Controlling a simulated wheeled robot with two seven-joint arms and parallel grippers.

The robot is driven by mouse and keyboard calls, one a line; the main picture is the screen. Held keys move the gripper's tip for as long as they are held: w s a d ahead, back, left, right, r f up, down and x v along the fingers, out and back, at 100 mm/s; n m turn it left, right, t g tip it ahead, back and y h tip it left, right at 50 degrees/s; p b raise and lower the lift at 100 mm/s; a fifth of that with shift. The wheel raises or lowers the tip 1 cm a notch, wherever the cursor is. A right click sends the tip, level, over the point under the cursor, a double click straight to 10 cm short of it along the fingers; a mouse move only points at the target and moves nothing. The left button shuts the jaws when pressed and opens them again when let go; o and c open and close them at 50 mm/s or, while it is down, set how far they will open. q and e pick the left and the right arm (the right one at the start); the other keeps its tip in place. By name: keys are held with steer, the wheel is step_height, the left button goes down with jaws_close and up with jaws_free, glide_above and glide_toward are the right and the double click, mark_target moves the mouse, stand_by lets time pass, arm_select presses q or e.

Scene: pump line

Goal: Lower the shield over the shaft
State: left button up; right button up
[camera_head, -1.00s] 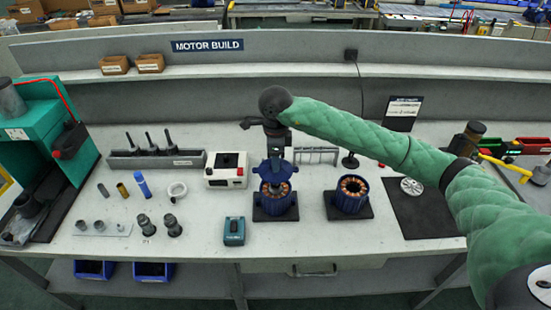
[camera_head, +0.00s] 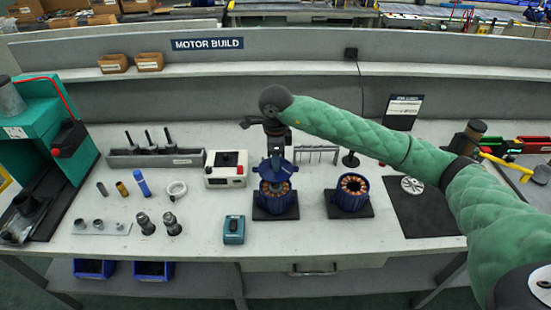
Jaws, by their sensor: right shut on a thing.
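My right gripper (camera_head: 275,152) points down over the left motor on the bench. It is shut on the blue end shield (camera_head: 272,170), which it holds just above the motor housing. The left blue motor housing (camera_head: 275,207) stands on a dark base, with copper windings showing in the narrow gap below the shield. The shaft cannot be made out; the shield and gripper cover the middle of the motor. I cannot tell whether the shield touches anything below. My left gripper is not in view.
A second blue motor housing (camera_head: 350,195), open on top, stands close on the right. A white box (camera_head: 226,170) with a red button is to the left, and a teal device (camera_head: 234,229) is in front. A dark mat (camera_head: 425,217) lies further right.

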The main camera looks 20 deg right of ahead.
steer(key=shift+f+b, duration=0.35)
steer(key=shift+b, duration=0.05)
stand_by(0.6)
steer(key=shift+f+b, duration=2.55)
steer(key=shift+f, duration=0.3)
steer(key=o, duration=1.2)
steer(key=shift+o, duration=0.4)
steer(key=shift+o, duration=0.8)
steer(key=shift+r, duration=0.15)
step_height(320, 180, up, 12)
steer(key=p, duration=0.2)
steer(key=shift+f, duration=0.2)
